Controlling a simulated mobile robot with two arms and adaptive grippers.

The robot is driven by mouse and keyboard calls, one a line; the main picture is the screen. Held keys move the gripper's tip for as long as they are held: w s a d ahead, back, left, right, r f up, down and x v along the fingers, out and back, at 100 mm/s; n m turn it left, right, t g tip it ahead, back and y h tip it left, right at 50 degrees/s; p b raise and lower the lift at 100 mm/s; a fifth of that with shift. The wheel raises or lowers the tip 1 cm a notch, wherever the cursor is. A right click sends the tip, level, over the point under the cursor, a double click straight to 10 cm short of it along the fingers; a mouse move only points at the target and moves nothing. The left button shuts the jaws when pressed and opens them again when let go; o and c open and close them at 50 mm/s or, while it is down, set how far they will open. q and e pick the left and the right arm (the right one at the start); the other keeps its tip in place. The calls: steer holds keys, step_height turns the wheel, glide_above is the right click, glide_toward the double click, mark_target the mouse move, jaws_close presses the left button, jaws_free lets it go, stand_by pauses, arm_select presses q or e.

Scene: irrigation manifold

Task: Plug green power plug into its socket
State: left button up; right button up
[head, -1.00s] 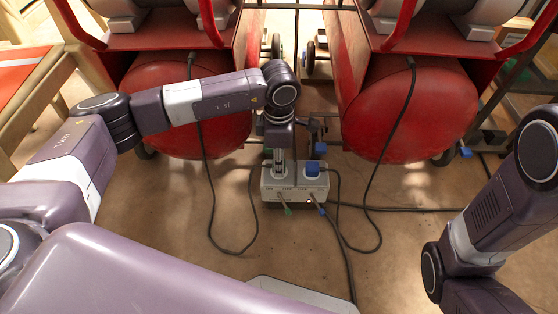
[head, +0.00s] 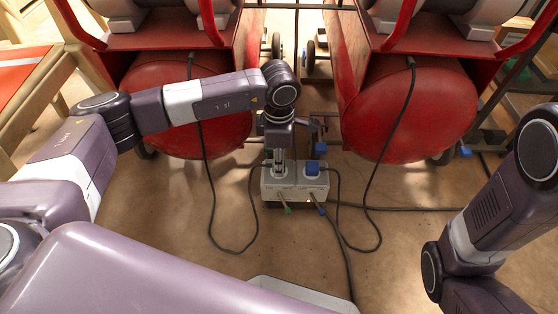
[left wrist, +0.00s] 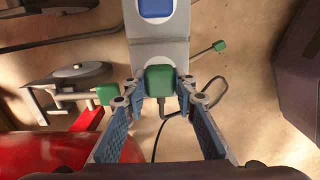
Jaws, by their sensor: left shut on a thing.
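The green power plug (left wrist: 160,80) is between the fingertips of my left gripper (left wrist: 160,91) in the left wrist view, with its dark cable trailing below it. The gripper is shut on the plug. The plug is over a round white socket on the grey socket box (left wrist: 158,52). I cannot tell how deep it sits in the socket. In the head view my left gripper (head: 279,160) points down at the left socket of the box (head: 295,190) and hides the plug. My right gripper is out of view.
A blue plug (head: 312,168) sits in the box's right socket. Levers with green (head: 288,210) and blue tips stick out in front. Red tanks (head: 410,110) stand behind on both sides. Dark cables (head: 215,220) loop over the floor.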

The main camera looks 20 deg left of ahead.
arm_select(q)
steer(key=shift+f+b, duration=0.3)
steer(key=shift+f, duration=0.25)
steer(key=o, duration=1.1)
steer(key=shift+o, duration=0.2)
step_height(320, 180, up, 12)
